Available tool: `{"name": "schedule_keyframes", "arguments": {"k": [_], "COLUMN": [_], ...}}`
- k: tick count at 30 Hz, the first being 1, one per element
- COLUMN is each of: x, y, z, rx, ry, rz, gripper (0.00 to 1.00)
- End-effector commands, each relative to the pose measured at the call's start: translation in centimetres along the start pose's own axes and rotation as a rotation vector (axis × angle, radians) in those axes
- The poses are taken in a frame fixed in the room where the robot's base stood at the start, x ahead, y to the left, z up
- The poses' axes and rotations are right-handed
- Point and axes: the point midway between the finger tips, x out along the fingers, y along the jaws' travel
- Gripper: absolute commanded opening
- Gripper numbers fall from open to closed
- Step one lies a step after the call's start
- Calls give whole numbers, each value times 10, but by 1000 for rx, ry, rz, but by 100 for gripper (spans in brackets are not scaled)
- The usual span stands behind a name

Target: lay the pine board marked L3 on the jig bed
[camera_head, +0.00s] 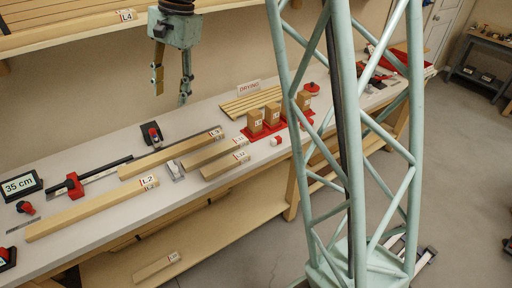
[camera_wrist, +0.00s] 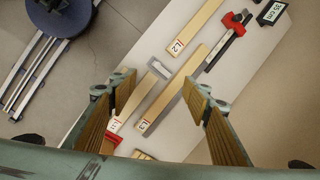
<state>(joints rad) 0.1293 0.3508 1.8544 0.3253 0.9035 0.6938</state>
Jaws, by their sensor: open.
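My gripper (camera_head: 171,92) hangs open and empty above the bench in the head view. Its two padded fingers also show wide apart in the wrist view (camera_wrist: 154,95). A long pale board (camera_head: 165,159) lies flat on the bench below it, with a small label at its right end that seems to read L3. In the wrist view this board (camera_wrist: 185,87) runs between the fingers, below them and not touched. A dark straight strip (camera_head: 200,136) lies along its far edge. I cannot tell for sure which part is the jig bed.
Board L2 (camera_head: 90,209) lies in front at left, near a red clamp (camera_head: 74,185) on a black rail. Two shorter boards (camera_head: 225,166) lie at right. Red-based blocks (camera_head: 270,126) and a slatted drying rack (camera_head: 250,103) stand farther right. An upper shelf (camera_head: 70,27) holds L4.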

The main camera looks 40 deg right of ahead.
Motion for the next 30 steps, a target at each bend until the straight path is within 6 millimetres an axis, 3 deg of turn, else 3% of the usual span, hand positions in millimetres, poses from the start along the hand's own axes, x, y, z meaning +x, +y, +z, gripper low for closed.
{"name": "schedule_keyframes", "arguments": {"k": [12,30], "x": [-55,-113], "y": [43,118], "z": [53,124], "rx": [-174,-419], "ry": [54,133], "rz": [-2,6], "gripper": [44,44]}}
